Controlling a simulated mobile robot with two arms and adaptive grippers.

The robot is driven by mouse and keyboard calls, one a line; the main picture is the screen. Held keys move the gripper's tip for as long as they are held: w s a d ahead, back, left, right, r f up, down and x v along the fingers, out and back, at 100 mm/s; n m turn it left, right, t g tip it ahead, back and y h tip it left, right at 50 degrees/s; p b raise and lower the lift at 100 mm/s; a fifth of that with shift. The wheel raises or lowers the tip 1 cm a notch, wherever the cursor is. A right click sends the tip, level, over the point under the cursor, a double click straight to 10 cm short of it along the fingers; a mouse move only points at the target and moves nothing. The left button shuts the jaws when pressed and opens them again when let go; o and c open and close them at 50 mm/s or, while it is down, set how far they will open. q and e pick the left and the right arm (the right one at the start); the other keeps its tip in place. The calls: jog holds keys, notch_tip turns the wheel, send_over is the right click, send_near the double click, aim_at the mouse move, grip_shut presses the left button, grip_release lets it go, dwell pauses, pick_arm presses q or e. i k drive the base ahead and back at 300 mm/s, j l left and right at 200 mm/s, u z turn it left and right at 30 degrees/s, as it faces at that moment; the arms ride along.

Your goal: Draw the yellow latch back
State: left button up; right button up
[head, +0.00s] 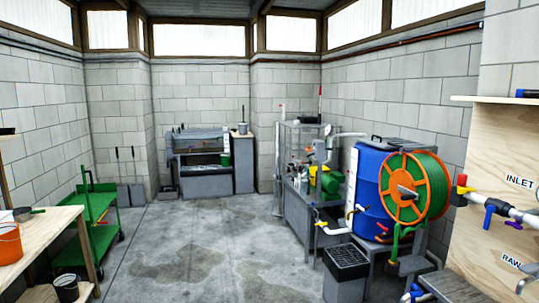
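I cannot make out a yellow latch for certain in the head view. A small yellow part (461,189) with a red piece above it sits at the left end of the white pipe on the right. Another small yellow part (319,224) shows on the pipework low in front of the blue barrel (368,199). Both are too small to tell what they are. Neither of my grippers is in view.
An orange and green hose reel (415,189) stands by the barrel. A grey bin (346,275) is in front. A green cart (102,225) and a wooden table (48,228) with an orange bucket (9,244) are at left. The middle floor (205,245) is clear.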

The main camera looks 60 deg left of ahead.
aim_at(460, 190)
jog(key=i+j+u, duration=0.2)
jog(key=j+u, duration=0.25)
jog(key=i+j+u, duration=0.3)
jog(key=j+u, duration=0.15)
jog(key=i+j+u, duration=0.3)
jog(key=u, duration=0.15)
jog(key=i+j, duration=0.25)
jog(key=i, duration=0.2)
jog(key=i+j+u, duration=0.1)
jog(key=i+j, duration=0.15)
jog(key=i, duration=0.15)
jog(key=i+j, duration=0.2)
jog(key=i, duration=0.25)
jog(key=i+j+u, duration=0.1)
jog(key=i, duration=0.35)
jog(key=i+j+z, duration=0.2)
jog(key=z, duration=2.15)
